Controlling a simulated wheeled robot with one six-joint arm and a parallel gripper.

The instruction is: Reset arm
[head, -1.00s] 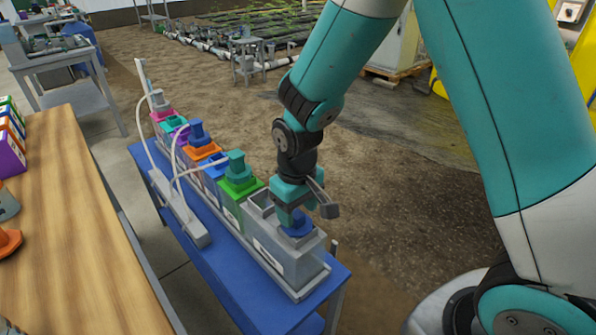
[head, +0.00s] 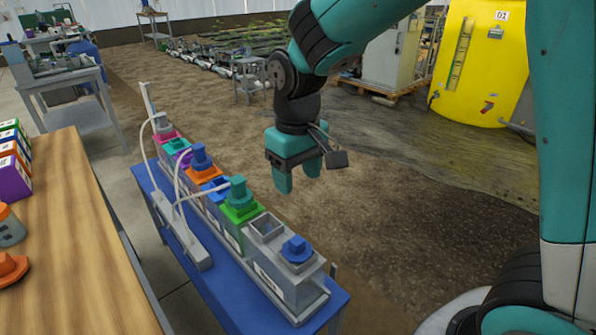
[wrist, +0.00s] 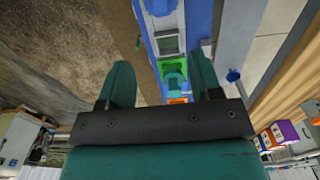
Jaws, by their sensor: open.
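My gripper (head: 297,180) is open and empty in the head view. It hangs with its teal fingers pointing down, above and to the right of the row of containers on the blue bench. In the wrist view my two fingers (wrist: 160,85) stand well apart with nothing between them. The grey container (head: 291,277) at the near end of the row has a blue knob-like cap (head: 296,248) on top. The gripper is clear of this cap and of the containers.
The blue bench (head: 240,305) carries several coloured containers, including one with a green top (head: 240,208), and a white manifold with hoses (head: 187,238). A wooden table (head: 70,240) is at the left. A yellow tank (head: 480,65) stands at the back right. Open soil lies right of the bench.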

